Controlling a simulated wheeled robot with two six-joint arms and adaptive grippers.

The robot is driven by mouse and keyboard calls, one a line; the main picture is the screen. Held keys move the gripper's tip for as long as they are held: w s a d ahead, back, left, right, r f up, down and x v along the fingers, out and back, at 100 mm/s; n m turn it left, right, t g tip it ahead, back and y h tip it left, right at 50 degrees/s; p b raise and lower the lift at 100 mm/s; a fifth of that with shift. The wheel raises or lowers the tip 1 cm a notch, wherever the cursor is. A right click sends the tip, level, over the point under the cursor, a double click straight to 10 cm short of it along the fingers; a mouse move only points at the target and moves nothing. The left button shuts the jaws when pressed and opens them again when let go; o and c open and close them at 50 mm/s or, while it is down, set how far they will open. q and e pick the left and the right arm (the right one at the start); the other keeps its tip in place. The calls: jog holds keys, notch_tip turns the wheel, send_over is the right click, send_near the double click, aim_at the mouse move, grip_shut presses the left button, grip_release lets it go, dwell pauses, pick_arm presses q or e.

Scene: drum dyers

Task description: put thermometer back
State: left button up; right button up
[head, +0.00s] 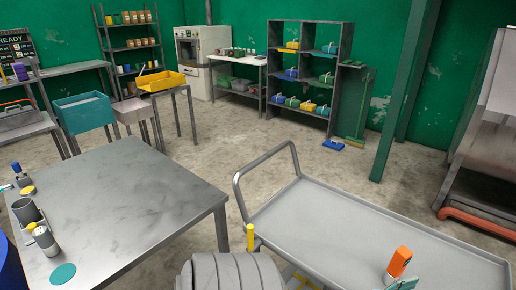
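I cannot tell for sure which thing is the thermometer. A yellow-topped upright stick (250,236) shows at the cart's near left. On the metal table (130,205) at left stand a small blue-topped item (16,168), a dark cup (26,211) and a grey cylinder (46,241). Neither gripper is in view.
A grey ribbed round shape (230,272) fills the bottom middle. A teal disc (62,274) lies on the table. Shelves (307,70) with colourful items stand at the back wall. A green post (405,90) rises beyond the cart. Concrete floor (225,140) is clear between table and shelves.

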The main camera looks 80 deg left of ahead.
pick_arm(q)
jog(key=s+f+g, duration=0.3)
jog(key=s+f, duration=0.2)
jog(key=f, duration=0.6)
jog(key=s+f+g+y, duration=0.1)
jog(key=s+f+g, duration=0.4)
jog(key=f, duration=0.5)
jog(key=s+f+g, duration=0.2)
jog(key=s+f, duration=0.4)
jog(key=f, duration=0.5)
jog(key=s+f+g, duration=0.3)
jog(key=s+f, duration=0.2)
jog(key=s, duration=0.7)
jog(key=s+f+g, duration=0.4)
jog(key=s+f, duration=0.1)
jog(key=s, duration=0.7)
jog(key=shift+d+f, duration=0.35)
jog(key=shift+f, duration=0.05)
